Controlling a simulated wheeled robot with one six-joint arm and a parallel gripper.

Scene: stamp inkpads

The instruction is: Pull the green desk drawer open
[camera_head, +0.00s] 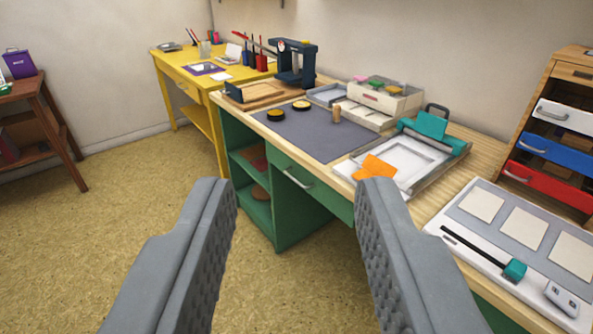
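The green desk (298,224) stands in the middle of the view, with a light wooden top and open shelves at its left end. Its green drawer (325,200) sits under the top, right of the shelves, and looks closed. A pale metal bar handle (297,179) is on the drawer front. My gripper (291,195) is open and empty in the foreground, its two grey fingers wide apart. The handle and part of the drawer show in the gap between the fingers. The right finger hides part of the desk front.
A grey mat (318,137) with two inkpads and a wooden stamp lies on the desktop. A paper trimmer (480,245) is at the right. A yellow desk (186,82) stands behind, a brown table (32,115) at the left. The floor (110,215) left of the desk is clear.

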